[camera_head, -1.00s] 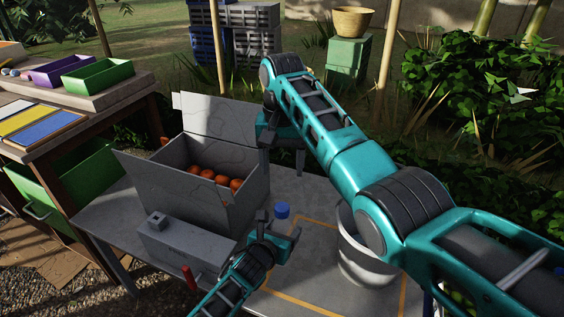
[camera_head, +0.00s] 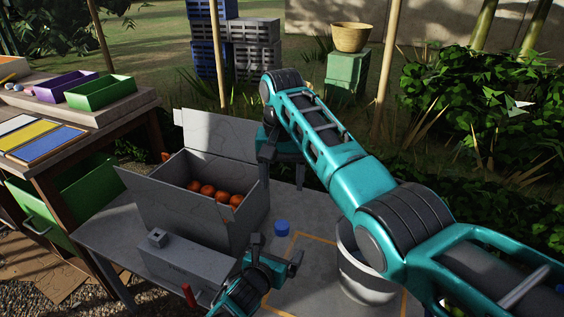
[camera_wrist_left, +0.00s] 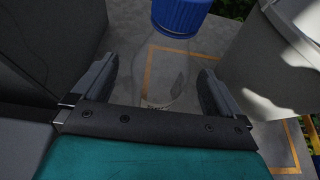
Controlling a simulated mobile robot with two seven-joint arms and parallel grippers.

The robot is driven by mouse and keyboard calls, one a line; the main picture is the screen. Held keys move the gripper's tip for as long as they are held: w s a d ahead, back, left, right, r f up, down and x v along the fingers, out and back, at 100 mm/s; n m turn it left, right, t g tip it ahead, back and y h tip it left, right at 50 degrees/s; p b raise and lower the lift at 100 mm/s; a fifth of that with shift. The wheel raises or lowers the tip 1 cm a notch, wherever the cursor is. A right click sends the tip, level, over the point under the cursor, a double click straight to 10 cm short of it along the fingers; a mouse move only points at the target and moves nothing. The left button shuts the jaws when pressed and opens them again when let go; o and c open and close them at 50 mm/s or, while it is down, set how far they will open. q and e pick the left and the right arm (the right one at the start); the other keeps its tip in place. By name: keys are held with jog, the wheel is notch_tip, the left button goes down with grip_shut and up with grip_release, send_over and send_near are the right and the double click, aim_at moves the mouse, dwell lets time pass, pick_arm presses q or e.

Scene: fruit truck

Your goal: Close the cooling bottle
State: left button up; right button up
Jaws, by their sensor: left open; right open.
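The cooling bottle (camera_wrist_left: 172,75) is clear, with a blue cap (camera_wrist_left: 181,14) at its top in the left wrist view. The cap (camera_head: 282,228) also shows in the head view, but the clear body is hard to make out there. My left gripper (camera_head: 275,254) is open at the bottle. In the left wrist view its fingers (camera_wrist_left: 152,88) stand on either side of the body, with gaps showing. I cannot tell whether the cap is fully seated. My right gripper (camera_head: 282,172) is open and empty behind the bottle, beside the grey box.
A grey box (camera_head: 161,208) with oranges (camera_head: 215,193) stands left of the bottle, its flap raised. A smaller grey case (camera_head: 185,267) lies in front of it. A pale bucket (camera_head: 362,279) stands at the right, beyond orange lines on the table.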

pick_arm(q)
jog(key=p+v, duration=0.3)
jog(key=v, duration=0.7)
jog(key=shift+s, duration=0.3)
jog(key=shift+a+r, duration=0.1)
jog(key=shift+a, duration=0.05)
